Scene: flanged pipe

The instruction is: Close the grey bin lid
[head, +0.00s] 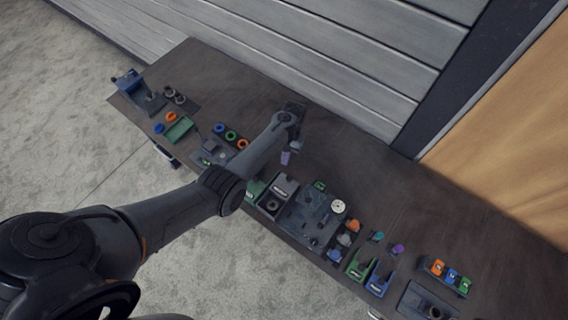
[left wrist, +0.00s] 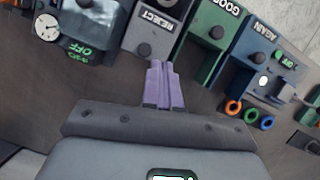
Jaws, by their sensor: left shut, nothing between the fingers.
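The grey bin (head: 270,206) stands in the row of bins near the table's front edge, below my left gripper in the head view. A lighter grey panel (head: 287,183) shows at its far side and appears to be its raised lid. In the left wrist view, the grey bin's part marked REJECT (left wrist: 157,22) lies just beyond my fingertips. My left gripper (head: 285,158) hangs above the table on the bin's far side, with purple fingers (left wrist: 161,72) shut and empty. I cannot tell whether they touch the bin. My right gripper is not in view.
A green bin (left wrist: 204,40) marked GOOD and a blue one (left wrist: 253,60) marked AGAIN stand beside the grey bin. Coloured rings (left wrist: 250,116) lie near the blue one. A panel with a white dial (head: 338,206) is on the other side. The table (head: 380,180) is clear behind the bins.

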